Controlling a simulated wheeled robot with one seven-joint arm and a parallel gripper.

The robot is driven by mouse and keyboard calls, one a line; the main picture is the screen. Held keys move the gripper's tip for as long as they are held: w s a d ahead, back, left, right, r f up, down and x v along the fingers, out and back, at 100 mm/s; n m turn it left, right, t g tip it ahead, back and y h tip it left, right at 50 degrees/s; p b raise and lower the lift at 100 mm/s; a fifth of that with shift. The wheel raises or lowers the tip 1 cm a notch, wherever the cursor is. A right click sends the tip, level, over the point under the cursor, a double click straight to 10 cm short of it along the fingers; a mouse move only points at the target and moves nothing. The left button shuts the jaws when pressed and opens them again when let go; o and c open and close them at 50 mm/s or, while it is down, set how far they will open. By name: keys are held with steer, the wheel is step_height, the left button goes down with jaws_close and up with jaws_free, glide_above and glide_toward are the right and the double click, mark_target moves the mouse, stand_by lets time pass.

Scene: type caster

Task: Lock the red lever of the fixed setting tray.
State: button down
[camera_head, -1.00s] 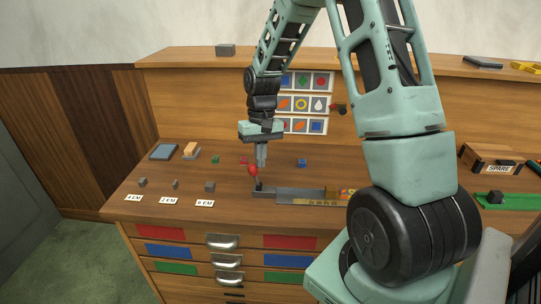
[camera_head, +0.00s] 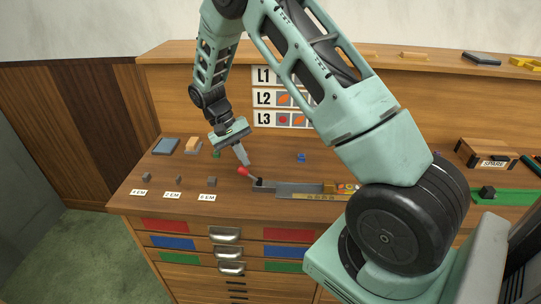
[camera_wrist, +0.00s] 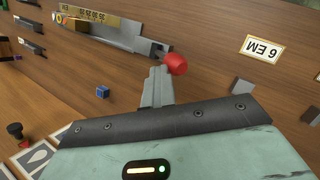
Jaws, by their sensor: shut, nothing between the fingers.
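The setting tray (camera_head: 300,188) is a long grey metal tray on the worktop, with its lever at the left end. The red lever knob (camera_head: 243,171) leans left, low over the worktop; it also shows in the wrist view (camera_wrist: 176,64). My gripper (camera_head: 246,163) is shut and empty, tilted, with its fingertips just behind and above the knob. In the wrist view my gripper (camera_wrist: 160,72) has its fingertips right beside the knob; I cannot tell whether they touch it. The tray's far end holds a yellow piece and several small blocks.
Grey blocks stand behind paper labels, one reading 6 EM (camera_head: 207,198), at the front left. A small blue block (camera_head: 301,157) lies behind the tray. A green tray (camera_head: 505,197) and a SPARE box (camera_head: 486,154) are at the right.

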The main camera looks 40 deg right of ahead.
stand_by(0.5)
steer(key=d+v, duration=0.2)
steer(key=v, duration=0.9)
steer(key=shift+d+r, duration=0.3)
steer(key=shift+r, duration=0.4)
steer(key=shift+s, duration=0.15)
